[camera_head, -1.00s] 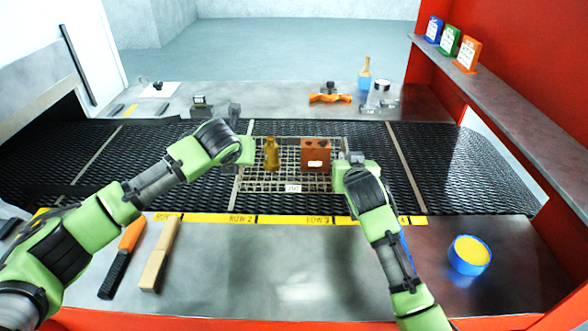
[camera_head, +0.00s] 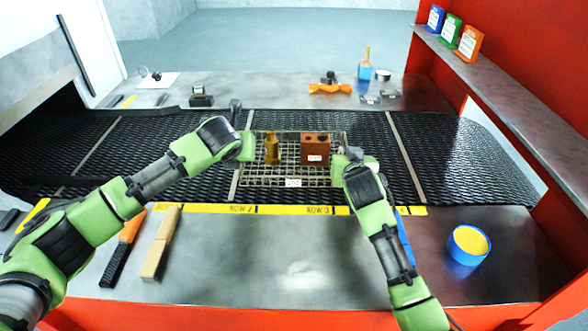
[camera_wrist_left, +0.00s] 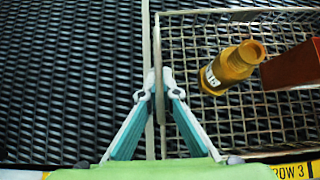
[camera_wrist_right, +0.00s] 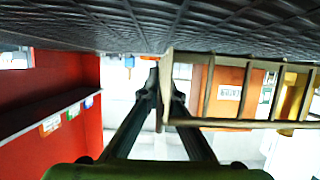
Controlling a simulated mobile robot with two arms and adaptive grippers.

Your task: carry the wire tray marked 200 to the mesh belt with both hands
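The wire tray (camera_head: 270,182) is over the black mesh belt (camera_head: 310,122), between two pale cross strips. Its white front tag (camera_head: 293,183) is too small to read surely. A brass bottle-like part (camera_head: 272,150) and a red-brown block (camera_head: 314,149) with holes stand in it. My left gripper (camera_wrist_left: 157,82) is shut on the tray's left rim. My right gripper (camera_wrist_right: 162,85) is shut on the right rim; it also shows in the head view (camera_head: 346,160). The tray looks level, at or just above the belt; I cannot tell whether it touches.
A yellow row-marked strip (camera_head: 270,209) edges the front bench (camera_head: 320,265). On the bench are a blue tub (camera_head: 468,245) with yellow contents, a wooden block (camera_head: 161,243) and an orange-handled tool (camera_head: 131,229). A red wall and shelf (camera_head: 500,80) bound the right. Belt is clear at both sides.

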